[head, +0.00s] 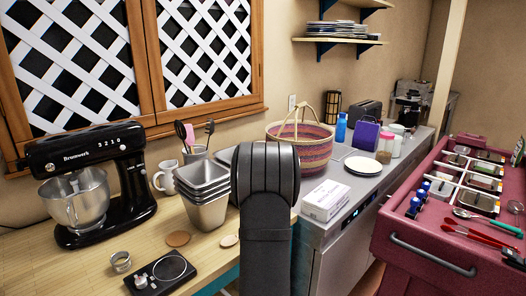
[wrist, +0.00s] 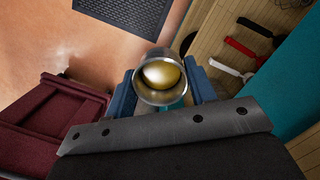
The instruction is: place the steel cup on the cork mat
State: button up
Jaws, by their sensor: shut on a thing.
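My gripper (wrist: 163,92) shows in the wrist view, its two blue fingers closed on either side of a steel cup (wrist: 148,97). The cup's round open rim faces the camera, and something rounded and golden shows inside. It is held above the floor in that view. In the head view my own arm hides the gripper and the held cup. Two flat round pieces lie on the wooden counter there: a brown one (head: 178,239) that looks like cork, and a paler one (head: 229,241) beside my arm. I cannot tell for sure which is the cork mat.
Near the brown disc stand stacked steel tins (head: 203,190), a black scale (head: 160,274), a small steel ring or cup (head: 120,261) and a black mixer (head: 90,180). A white box (head: 326,201) and basket (head: 300,146) stand right. A burgundy cart (head: 430,235) is far right.

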jog(key=shift+w+a+f+n, duration=0.1)
jog(key=shift+f+n, duration=0.25)
jog(key=shift+f, duration=0.2)
jog(key=shift+w+a+f+n, duration=0.1)
jog(key=shift+f+n, duration=0.25)
jog(key=shift+f, duration=0.2)
jog(key=r, duration=0.2)
jog(key=s+r, duration=0.1)
jog(key=r, duration=0.2)
jog(key=shift+s+a+r, duration=0.3)
jog(key=shift+s+r, duration=0.1)
jog(key=w+r+m, duration=0.3)
jog(key=w+r, duration=0.7)
jog(key=r, duration=0.2)
jog(key=s+a+r+n, duration=0.2)
jog(key=a+r+n, duration=0.2)
jog(key=a+r, duration=1.5)
jog(key=a+f+m, duration=0.5)
jog(key=a, duration=0.3)
jog(key=a+f+m, duration=0.5)
jog(key=a+f, duration=0.1)
jog(key=a, duration=0.2)
jog(key=a+f+m+t+y, duration=0.1)
jog(key=a+f+m, duration=0.5)
jog(key=a, duration=0.2)
jog(key=shift+s+a, duration=0.2)
jog(key=shift+s, duration=0.1)
jog(key=shift+f, duration=1.95)
